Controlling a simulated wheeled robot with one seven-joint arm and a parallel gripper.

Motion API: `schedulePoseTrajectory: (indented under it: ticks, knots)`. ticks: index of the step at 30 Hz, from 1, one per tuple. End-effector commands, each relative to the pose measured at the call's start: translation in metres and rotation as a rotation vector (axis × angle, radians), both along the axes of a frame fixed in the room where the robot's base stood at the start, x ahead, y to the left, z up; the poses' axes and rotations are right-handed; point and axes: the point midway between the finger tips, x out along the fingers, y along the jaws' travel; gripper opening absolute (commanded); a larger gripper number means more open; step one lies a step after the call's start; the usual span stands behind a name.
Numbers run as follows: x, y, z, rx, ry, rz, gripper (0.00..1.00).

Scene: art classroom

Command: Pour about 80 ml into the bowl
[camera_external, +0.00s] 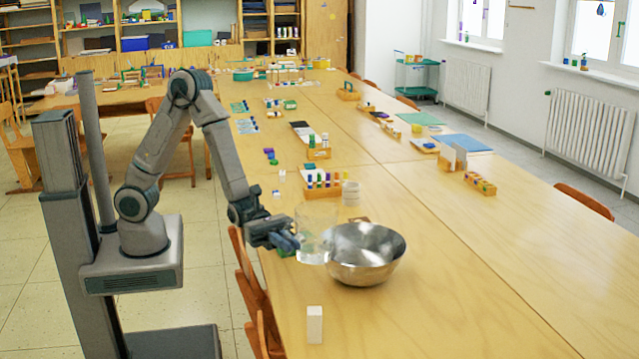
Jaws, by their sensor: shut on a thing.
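A shiny metal bowl (376,266) stands on the near part of the long wooden table (470,285). My gripper (292,241) is shut on a clear, see-through container (313,245) just left of the bowl. The container looks close to upright, and its right side is near or in front of the bowl's left rim in this view. I cannot tell whether they touch. The liquid level in the container is too faint to read, and no stream shows clearly. The bowl's inside is partly visible, but I cannot tell whether it holds liquid.
A small white block (314,324) stands near the table's front left edge. A wooden holder with coloured bottles (321,188) and a stack of pale cups (350,193) stand behind the bowl. Chairs (254,290) line the left edge. The table right of the bowl is clear.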

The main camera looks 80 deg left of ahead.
Motion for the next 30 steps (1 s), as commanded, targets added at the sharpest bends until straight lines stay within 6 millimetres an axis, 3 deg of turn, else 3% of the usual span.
schedulePoseTrajectory:
  ticks: [6, 13, 20, 30]
  knots:
    - [0.007, 0.003, 0.021, -0.052, 0.111, 0.003, 0.0]
    - [0.017, 0.008, 0.028, -0.116, 0.244, 0.004, 0.0]
    - [0.03, 0.014, 0.054, -0.181, 0.379, 0.004, 0.0]
    - [0.051, 0.024, 0.061, -0.274, 0.579, 0.004, 0.0]
